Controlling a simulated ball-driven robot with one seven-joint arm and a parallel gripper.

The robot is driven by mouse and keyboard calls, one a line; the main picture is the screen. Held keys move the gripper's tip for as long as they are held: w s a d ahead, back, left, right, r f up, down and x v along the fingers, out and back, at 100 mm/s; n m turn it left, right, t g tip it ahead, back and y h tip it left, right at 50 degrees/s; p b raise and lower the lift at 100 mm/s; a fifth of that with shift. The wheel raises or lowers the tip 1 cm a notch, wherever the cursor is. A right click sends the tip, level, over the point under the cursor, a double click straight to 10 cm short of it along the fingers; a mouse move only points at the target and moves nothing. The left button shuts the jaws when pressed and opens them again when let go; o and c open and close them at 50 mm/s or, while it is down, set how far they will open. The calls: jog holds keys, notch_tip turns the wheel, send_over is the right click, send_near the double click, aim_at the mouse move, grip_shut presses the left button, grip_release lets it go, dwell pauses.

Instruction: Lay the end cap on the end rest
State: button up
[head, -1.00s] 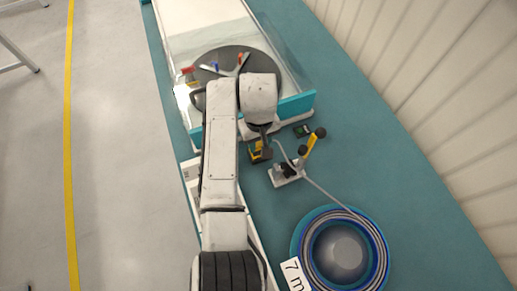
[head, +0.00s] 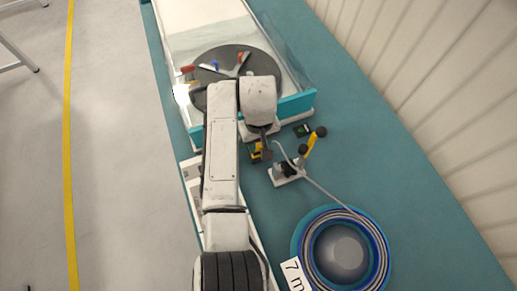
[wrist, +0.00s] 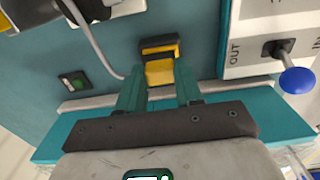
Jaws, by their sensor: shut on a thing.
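My gripper (wrist: 160,80) points down at the teal bench, its two teal fingers shut on a yellow piece (wrist: 160,73), which looks like the end cap. The thin grey cable (wrist: 102,48) runs in behind the left finger; its very end is hidden. Just beyond the fingertips is a black and yellow block (wrist: 158,45), which looks like the end rest. It also shows in the head view (head: 256,152), partly covered by my gripper (head: 266,152). I cannot tell whether the cap touches the block.
A cable reel (head: 340,252) stands at lower right. Its cable passes a grey-based device with a yellow lever (head: 313,142). A blue-knobbed switch panel (wrist: 270,48) is right in the wrist view. A teal-edged tray with a dark turntable (head: 238,62) stands behind; the bench right of it is clear.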

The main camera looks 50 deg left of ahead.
jog(key=shift+f, duration=0.85)
dwell(1.6)
jog(key=o, duration=1.1)
jog(key=shift+c, duration=0.2)
jog(key=o, duration=0.3)
jog(key=shift+r+p, duration=1.05)
jog(key=shift+p, duration=0.15)
notch_tip(320, 180, up, 3)
jog(key=p, duration=0.2)
jog(key=shift+p, duration=0.3)
jog(key=shift+r, duration=1.45)
